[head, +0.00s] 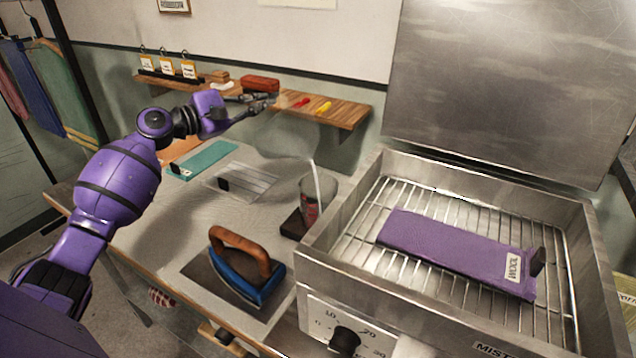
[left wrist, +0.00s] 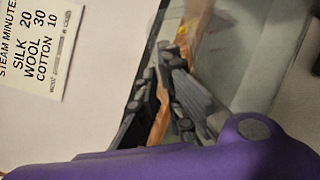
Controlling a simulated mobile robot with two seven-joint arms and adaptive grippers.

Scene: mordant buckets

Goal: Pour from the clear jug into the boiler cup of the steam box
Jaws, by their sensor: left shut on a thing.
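The clear jug (head: 290,146) is faint and see-through; it hangs tilted above the table, below and right of my left gripper (head: 258,99). My left gripper is shut on it; the exact grip is hard to see. In the left wrist view the dark fingers (left wrist: 172,98) show beside a glassy surface. A thin pale stream runs from the jug's lip down to the boiler cup (head: 312,200). That clear cup with red marks stands upright at the left side of the steam box (head: 400,165). The cup's fill level is unclear. My right gripper is out of view.
A blue iron (head: 243,270) stands on a plate in front of the cup. A purple wool bundle (head: 455,250) lies on the rack of the steam box, whose lid is open. A wall shelf (head: 345,112) with small items lies behind my gripper.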

